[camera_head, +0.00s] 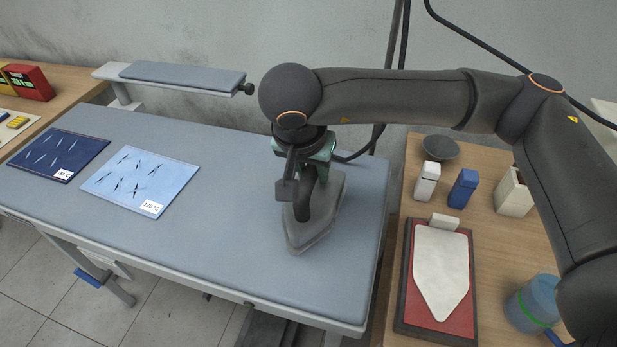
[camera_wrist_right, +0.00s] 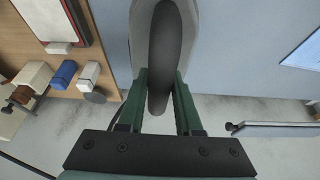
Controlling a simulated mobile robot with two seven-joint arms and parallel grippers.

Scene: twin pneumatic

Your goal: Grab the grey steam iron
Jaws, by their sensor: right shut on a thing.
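The grey steam iron (camera_head: 318,232) sits on the right part of the ironing table, its pointed tip toward the table's front edge. Its dark handle (camera_wrist_right: 163,60) stands between the green fingers of my right gripper (camera_wrist_right: 160,98) in the wrist view. My right gripper (camera_head: 307,165) is shut on this handle from above, partly hidden behind its own wrist in the head view. I cannot tell whether the iron's sole touches the table. My left gripper is not in view.
The ironing table (camera_head: 225,240) holds a dark blue cloth (camera_head: 60,153) and a light blue cloth (camera_head: 140,182) at left. A sleeve board (camera_head: 180,75) stands at the back. A red iron rest (camera_head: 405,300) with a pale plate, small bottles and a blue jar (camera_head: 535,300) occupy the right wooden table.

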